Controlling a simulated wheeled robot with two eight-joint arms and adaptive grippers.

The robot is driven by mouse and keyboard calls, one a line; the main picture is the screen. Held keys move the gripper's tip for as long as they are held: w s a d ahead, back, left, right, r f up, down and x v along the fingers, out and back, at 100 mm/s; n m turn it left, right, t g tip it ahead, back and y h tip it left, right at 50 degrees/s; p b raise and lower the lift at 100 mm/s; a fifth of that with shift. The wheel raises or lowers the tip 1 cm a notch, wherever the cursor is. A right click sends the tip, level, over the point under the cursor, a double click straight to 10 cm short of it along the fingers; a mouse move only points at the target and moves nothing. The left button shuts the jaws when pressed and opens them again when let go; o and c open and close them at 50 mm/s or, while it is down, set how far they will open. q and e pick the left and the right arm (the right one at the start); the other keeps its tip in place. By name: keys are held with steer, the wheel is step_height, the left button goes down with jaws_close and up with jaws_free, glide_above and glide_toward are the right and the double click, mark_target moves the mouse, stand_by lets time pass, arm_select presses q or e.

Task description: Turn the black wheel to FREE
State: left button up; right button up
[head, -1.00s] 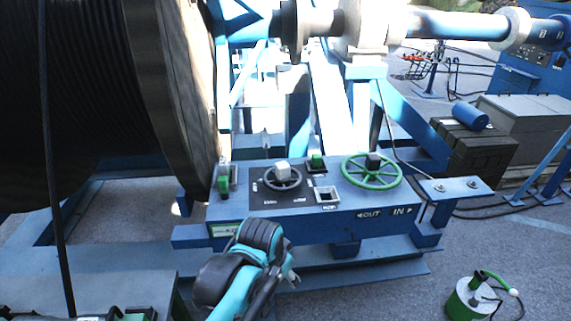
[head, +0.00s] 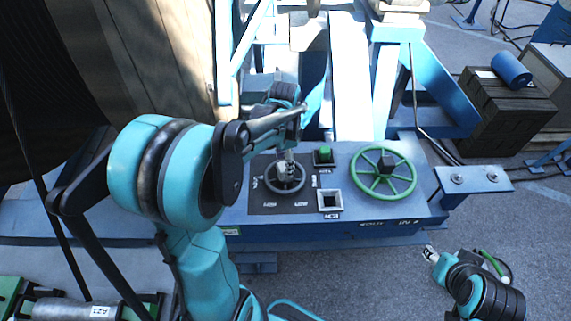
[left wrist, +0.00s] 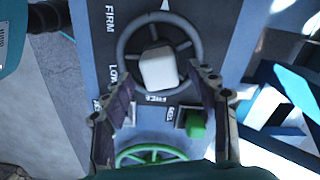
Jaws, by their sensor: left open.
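The black wheel (head: 283,188) lies on a dark plate on top of the blue control box (head: 300,233). In the left wrist view the black wheel (left wrist: 190,28) has a pale block-shaped hub (left wrist: 158,67). Labels FIRM, LOW and FREE (left wrist: 160,99) surround it; which one the wheel is set to is unclear. My left gripper (head: 286,160) is over the wheel. In the left wrist view its fingers (left wrist: 166,80) are open, one on each side of the hub's near end, with no clear contact. My right gripper (head: 432,254) is low at the right, away from the box; its fingers are unclear.
A green wheel (head: 383,189) is on the same box, right of the black wheel. A green button (head: 324,156) and a square socket (head: 330,201) lie between them. The big cable reel (head: 120,60) stands at the left. Dark blocks (head: 500,115) are stacked at the right.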

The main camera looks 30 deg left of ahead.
arm_select(q)
steer(key=shift+w+f, duration=0.1)
steer(key=shift+f, duration=1.3)
steer(key=shift+d, duration=0.1)
jaws_close()
